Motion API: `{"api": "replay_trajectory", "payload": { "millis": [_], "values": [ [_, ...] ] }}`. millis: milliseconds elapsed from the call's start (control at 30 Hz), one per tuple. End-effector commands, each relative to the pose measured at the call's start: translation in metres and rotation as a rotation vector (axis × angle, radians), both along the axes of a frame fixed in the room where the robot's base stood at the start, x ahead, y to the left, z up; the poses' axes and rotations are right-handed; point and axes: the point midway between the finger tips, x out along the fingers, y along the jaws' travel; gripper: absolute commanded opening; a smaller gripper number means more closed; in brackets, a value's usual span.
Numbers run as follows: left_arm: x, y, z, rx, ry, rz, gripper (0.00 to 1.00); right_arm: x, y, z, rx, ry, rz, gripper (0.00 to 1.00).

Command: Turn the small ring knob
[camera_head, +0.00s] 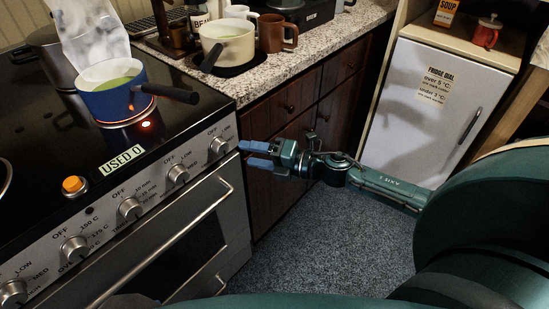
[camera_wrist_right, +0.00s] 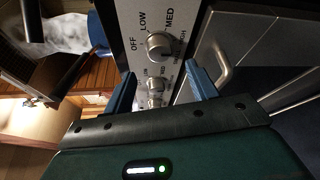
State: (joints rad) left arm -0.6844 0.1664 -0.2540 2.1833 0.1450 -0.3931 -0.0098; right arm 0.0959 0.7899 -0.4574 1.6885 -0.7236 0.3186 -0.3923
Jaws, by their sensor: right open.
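Several round metal knobs sit in a row along the stove's front panel. The rightmost knob (camera_head: 218,145) has an OFF mark; another knob (camera_head: 178,173) is to its left. Which is the small ring knob I cannot tell. My right gripper (camera_head: 250,154) is open and empty, its blue fingers pointing left, just right of the rightmost knob and apart from it. In the right wrist view, a knob (camera_wrist_right: 160,45) marked OFF, LOW, MED, HIGH lies ahead of the open fingers (camera_wrist_right: 160,71). A second knob (camera_wrist_right: 155,86) shows between them. My left gripper is not in view.
A blue pot (camera_head: 112,101) stands on a glowing ring of the black stovetop. The oven handle (camera_head: 165,240) runs below the knobs. An orange button (camera_head: 73,184) is on the stovetop. A counter with a cream pot (camera_head: 228,47) and a white fridge (camera_head: 415,125) are to the right.

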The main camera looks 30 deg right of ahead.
Motion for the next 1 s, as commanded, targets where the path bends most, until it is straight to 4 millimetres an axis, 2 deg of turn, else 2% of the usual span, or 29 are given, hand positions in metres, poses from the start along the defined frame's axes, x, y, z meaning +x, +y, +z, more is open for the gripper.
{"api": "replay_trajectory", "payload": {
  "millis": [100, 333, 1000],
  "values": [
    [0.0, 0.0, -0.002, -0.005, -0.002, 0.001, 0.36, -0.019, -0.016, 0.0, -0.001, 0.005, 0.001, 0.58],
    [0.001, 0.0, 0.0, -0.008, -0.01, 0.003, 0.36, -0.039, -0.034, 0.004, 0.0, 0.002, 0.001, 0.58],
    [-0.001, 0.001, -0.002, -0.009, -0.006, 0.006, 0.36, -0.044, -0.039, 0.007, 0.001, 0.0, 0.001, 0.58]
  ]
}}
